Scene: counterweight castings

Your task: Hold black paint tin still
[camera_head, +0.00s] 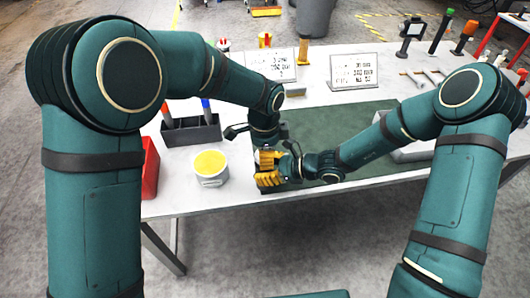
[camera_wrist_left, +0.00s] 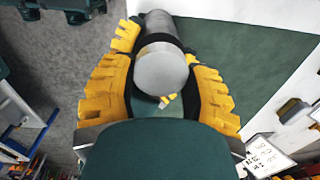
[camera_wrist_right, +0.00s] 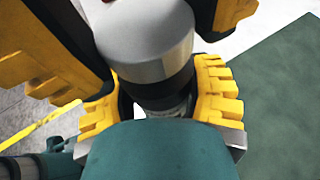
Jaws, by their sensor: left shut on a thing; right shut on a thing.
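Both my grippers meet at the front of the table, near the left end of the green mat. The black paint tin, a dark cylinder with a grey end, shows between the fingers in the left wrist view (camera_wrist_left: 162,70) and in the right wrist view (camera_wrist_right: 145,45). My left gripper (camera_head: 267,157) and my right gripper (camera_head: 270,179) are both shut on it, with yellow finger pads on either side. In the head view the fingers hide most of the tin. I cannot tell whether it touches the mat.
A white tub with a yellow top (camera_head: 211,166) stands just left of the grippers. A dark holder with markers (camera_head: 190,131) and a red bin (camera_head: 150,168) are farther left. Two white signs (camera_head: 353,70) stand at the back. The green mat (camera_head: 335,125) is largely clear.

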